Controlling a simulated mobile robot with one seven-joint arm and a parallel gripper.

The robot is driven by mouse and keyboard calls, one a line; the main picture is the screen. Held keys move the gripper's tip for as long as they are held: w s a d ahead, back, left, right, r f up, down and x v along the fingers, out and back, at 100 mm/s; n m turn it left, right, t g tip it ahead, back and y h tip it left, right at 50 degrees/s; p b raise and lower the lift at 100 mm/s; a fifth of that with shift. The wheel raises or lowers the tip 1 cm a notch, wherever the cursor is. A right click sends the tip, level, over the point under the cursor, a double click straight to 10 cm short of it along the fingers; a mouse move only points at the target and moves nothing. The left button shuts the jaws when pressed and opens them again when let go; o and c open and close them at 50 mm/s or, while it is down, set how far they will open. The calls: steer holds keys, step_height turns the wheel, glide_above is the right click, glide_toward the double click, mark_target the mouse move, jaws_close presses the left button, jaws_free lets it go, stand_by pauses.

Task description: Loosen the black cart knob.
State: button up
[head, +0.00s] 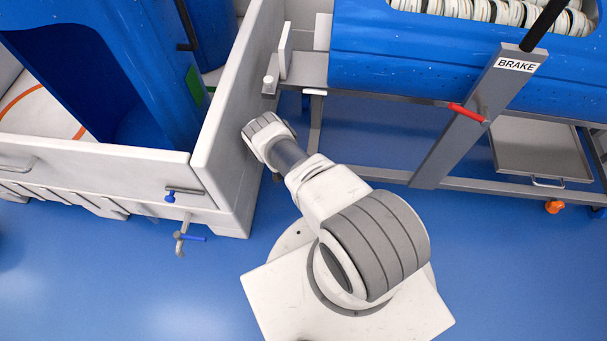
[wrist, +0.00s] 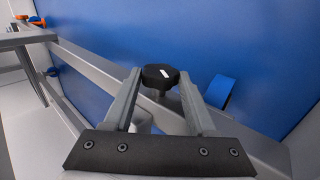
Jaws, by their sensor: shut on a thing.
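The black cart knob (wrist: 157,70) has a white mark on its top and shows in the wrist view, on a grey metal post at the cart's frame (wrist: 250,145). My gripper (wrist: 160,82) is shut on the knob, with one grey finger on each side of it. The knob's lower side and the finger contact are partly hidden. In the head view my arm's end hides the gripper and the knob.
In the head view the cart (head: 460,180) carries a blue tub (head: 430,65), with a red lever on its BRAKE post (head: 510,64). A white-walled carrier (head: 240,90) stands close left of my arm. Blue floor (head: 110,270) is clear in front.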

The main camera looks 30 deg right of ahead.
steer(key=o, duration=1.4)
steer(key=shift+r, duration=0.15)
steer(key=r+p, duration=0.1)
steer(key=r, duration=0.1)
steer(key=r+p, duration=0.2)
steer(key=r, duration=0.1)
steer(key=shift+s+d, duration=0.2)
steer(key=s+d+r+p, duration=0.3)
steer(key=s+d+r, duration=0.1)
steer(key=s+d, duration=0.1)
steer(key=s+d+r+p, duration=0.1)
steer(key=s+d+p, duration=0.1)
steer(key=s, duration=0.1)
steer(key=shift+d+r+p, duration=0.35)
steer(key=shift+r, duration=0.05)
